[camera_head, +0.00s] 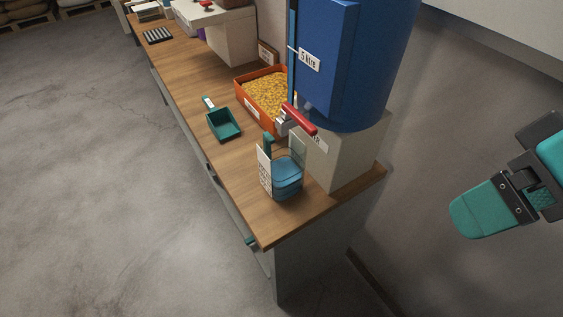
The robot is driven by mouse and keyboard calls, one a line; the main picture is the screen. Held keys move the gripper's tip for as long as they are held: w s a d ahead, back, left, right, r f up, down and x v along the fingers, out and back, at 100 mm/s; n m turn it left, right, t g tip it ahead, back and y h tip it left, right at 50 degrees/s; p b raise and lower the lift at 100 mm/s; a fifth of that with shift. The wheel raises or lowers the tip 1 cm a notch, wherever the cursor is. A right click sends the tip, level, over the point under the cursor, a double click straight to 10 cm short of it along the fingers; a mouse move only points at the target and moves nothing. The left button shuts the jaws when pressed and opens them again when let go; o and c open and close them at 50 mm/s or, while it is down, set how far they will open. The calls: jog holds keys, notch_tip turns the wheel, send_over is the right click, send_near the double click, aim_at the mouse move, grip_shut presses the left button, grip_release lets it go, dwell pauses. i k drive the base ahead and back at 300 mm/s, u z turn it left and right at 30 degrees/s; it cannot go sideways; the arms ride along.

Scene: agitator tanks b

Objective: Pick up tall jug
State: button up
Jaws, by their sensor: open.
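A clear jug (287,178) with blue contents stands upright near the front end of the wooden bench (325,208). It has a teal handle and a white marked panel on its left side. It is the only jug I can make out. My gripper (500,200), with teal finger pads, is at the right edge of the head view, partly cut off. It is open, with nothing visible in it, and well apart from the jug, out beyond the bench's right side.
A blue tank (385,60) marked "5 litre" stands on a pale block (352,150) right behind the jug. Its red tap lever (299,118) sticks out above the jug. An orange tray of yellow grains (265,92) and a green scoop (222,122) lie further back. Floor at left is clear.

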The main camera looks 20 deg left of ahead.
aim_at(282, 160)
jog(key=u, duration=1)
jog(key=i, duration=0.7)
jog(key=u, duration=0.6)
